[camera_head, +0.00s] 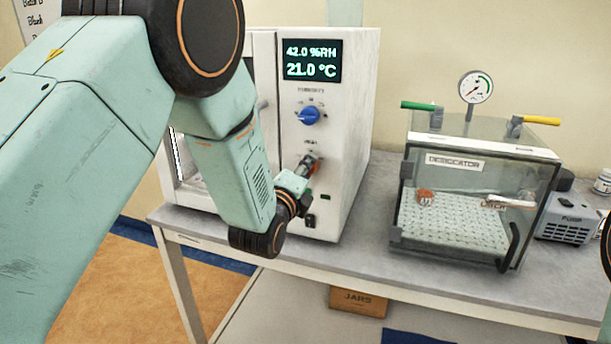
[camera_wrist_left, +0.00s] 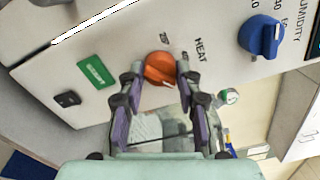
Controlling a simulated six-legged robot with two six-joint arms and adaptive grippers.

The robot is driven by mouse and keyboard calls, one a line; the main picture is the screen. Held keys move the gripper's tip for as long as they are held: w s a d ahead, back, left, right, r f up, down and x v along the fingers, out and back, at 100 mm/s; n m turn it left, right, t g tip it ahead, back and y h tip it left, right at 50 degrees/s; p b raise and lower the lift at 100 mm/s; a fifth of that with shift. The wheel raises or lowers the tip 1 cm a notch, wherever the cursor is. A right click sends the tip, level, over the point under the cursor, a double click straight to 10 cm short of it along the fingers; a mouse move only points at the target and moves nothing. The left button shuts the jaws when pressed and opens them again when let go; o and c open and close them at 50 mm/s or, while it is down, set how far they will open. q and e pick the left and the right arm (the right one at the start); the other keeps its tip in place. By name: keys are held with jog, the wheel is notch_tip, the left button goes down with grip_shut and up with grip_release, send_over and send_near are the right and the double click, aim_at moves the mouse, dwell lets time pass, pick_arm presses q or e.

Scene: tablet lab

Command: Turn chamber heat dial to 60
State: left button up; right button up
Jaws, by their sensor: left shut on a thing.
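The orange heat dial (camera_wrist_left: 160,67) is on the front of the white chamber (camera_head: 352,110), under the word HEAT. My left gripper (camera_wrist_left: 159,77) is shut on it, one fingertip on each side. In the head view the gripper (camera_head: 306,170) reaches the panel and hides most of the dial. A pale pointer line shows on the dial, but its exact reading is unclear. The chamber display (camera_head: 313,60) reads 42.0 %RH and 21.0 °C. My right gripper is not in view.
The blue humidity dial (camera_head: 310,115) sits above the heat dial. A green label (camera_wrist_left: 95,73) and a black switch (camera_wrist_left: 67,98) are on the panel nearby. A clear desiccator (camera_head: 480,185) with a gauge (camera_head: 475,87) and a pump (camera_head: 567,218) stand to the right on the bench (camera_head: 360,262).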

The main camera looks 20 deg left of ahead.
pick_arm(q)
jog(key=shift+m, duration=0.9)
jog(key=shift+r+b, duration=0.1)
jog(key=shift+b, duration=0.2)
jog(key=o, duration=1.2)
jog(key=shift+c, duration=0.2)
jog(key=s, duration=1.2)
jog(key=shift+a, duration=0.25)
